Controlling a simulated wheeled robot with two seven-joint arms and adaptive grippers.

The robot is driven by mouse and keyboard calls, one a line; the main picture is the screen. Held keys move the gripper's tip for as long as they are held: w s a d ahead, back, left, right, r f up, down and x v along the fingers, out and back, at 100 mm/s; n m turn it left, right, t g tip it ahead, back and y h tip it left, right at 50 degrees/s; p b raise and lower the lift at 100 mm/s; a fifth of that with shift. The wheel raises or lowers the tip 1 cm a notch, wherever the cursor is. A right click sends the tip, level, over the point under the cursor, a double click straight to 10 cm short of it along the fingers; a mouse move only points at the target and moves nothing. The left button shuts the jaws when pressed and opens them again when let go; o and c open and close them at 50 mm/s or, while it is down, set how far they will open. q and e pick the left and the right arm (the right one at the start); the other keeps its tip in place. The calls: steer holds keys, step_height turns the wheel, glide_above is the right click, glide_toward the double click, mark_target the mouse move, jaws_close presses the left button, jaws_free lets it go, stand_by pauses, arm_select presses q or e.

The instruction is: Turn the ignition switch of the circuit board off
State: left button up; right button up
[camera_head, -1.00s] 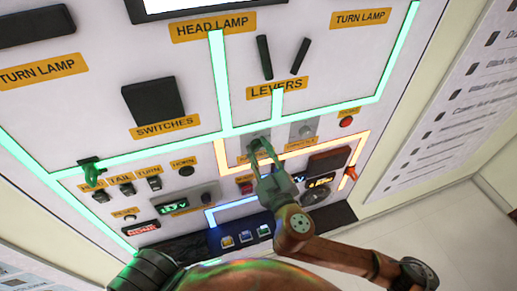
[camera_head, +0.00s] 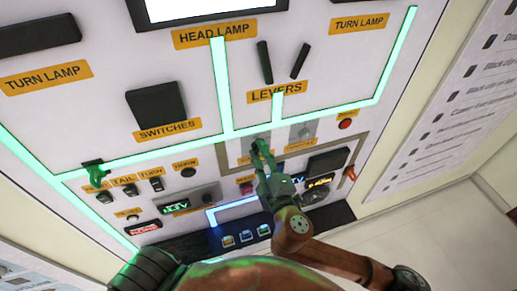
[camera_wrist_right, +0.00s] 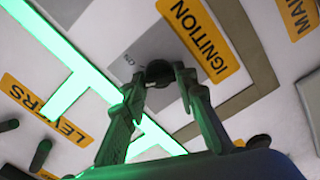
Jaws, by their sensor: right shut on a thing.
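The circuit board (camera_head: 213,76) is a white panel with orange labels and light strips. Its ignition switch is a small dark round knob (camera_wrist_right: 158,70) on a grey plate, beside the IGNITION label (camera_wrist_right: 197,38) in the right wrist view. My right gripper (camera_head: 260,146) reaches up to the panel's middle, below the LEVERS label. Its two fingertips (camera_wrist_right: 158,78) are closed on the knob, one on each side. In the head view the fingers mostly cover the knob. My left gripper is not in view.
Green strips (camera_head: 222,90) glow on the panel, and a short blue strip (camera_head: 232,208) glows lower down. The strip right of the ignition (camera_head: 364,150) is grey and unlit. A red button (camera_head: 345,124) and two levers (camera_head: 265,62) are nearby. Open floor (camera_head: 440,230) lies at the right.

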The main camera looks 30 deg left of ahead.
steer(key=n+p, duration=0.1)
steer(key=n, duration=0.3)
steer(key=shift+n+p, duration=0.4)
steer(key=shift+f, duration=0.1)
steer(key=o, duration=1.1)
steer(key=v, duration=0.7)
steer(key=shift+d, duration=0.15)
steer(key=shift+s, duration=0.15)
